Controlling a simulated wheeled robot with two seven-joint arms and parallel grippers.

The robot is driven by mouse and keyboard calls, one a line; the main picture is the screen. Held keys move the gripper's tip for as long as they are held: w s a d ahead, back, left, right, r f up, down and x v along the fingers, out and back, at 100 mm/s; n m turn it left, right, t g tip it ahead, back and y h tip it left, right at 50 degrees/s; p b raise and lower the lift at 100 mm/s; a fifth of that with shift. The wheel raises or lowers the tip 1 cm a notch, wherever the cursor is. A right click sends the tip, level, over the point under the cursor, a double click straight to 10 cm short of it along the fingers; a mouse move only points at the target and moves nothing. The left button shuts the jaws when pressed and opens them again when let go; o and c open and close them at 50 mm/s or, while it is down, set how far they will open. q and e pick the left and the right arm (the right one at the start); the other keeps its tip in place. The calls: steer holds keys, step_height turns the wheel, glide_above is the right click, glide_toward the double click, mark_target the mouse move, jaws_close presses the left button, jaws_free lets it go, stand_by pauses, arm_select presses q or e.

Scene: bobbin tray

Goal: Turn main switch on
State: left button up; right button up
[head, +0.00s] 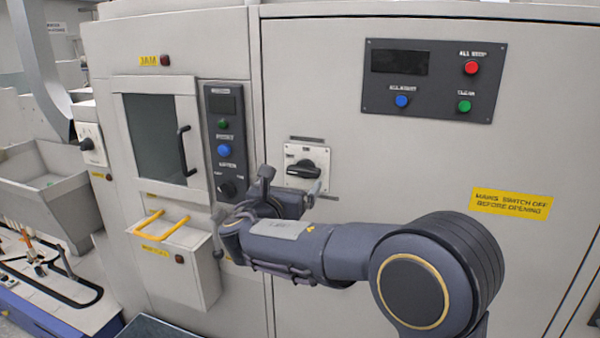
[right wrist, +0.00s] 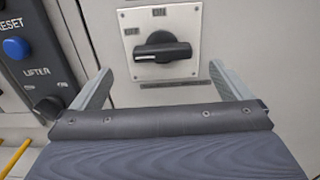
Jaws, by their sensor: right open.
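The main switch is a black rotary handle (head: 303,169) on a pale square plate on the cabinet front. My right gripper (head: 288,180) is in front of the cabinet, just below and left of the switch in the head view. In the right wrist view its two fingers (right wrist: 160,88) are spread wide and empty, with the switch beyond and between them. They appear apart from the handle. My left gripper is not in view.
A dark panel (head: 432,80) with red, blue and green buttons is above right of the switch. A narrow button panel (head: 225,140) and a windowed door with a black handle (head: 183,150) are to the left. A box with yellow handles (head: 160,226) juts out lower left.

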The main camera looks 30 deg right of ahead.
mark_target(302, 174)
steer(key=p+x, duration=0.1)
steer(key=x, duration=0.5)
steer(key=shift+w+d+f, duration=0.1)
steer(key=shift+d, duration=0.3)
steer(key=c, duration=1)
